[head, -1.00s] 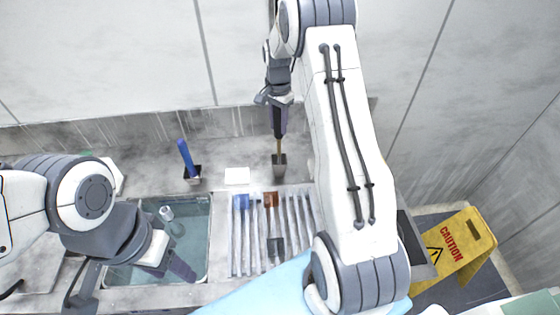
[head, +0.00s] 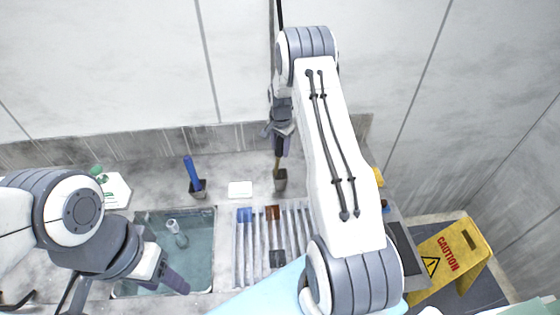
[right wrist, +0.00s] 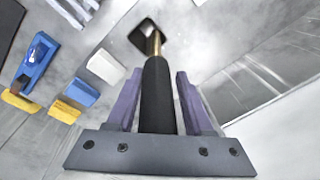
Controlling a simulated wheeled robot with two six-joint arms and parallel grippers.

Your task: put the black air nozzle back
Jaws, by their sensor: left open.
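The black air nozzle (right wrist: 156,95) stands between the two fingers of my right gripper (right wrist: 158,76) in the right wrist view, with a narrow gap on each side. Its brass tip goes into a small square dark holder (right wrist: 147,33). In the head view the holder (head: 280,181) is on the counter, below my right gripper (head: 280,150), with the brass tip reaching down into it. The nozzle body is largely hidden there by the gripper. My left gripper (head: 165,275) is open and empty over the near part of the water basin (head: 208,250).
A blue-handled tool (head: 192,172) stands in another square holder to the left. A white block (head: 240,189) lies between them. A slotted rack (head: 290,235) is in front. A yellow caution sign (head: 450,252) stands at the right. Blue and yellow items (right wrist: 42,65) show in the wrist view.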

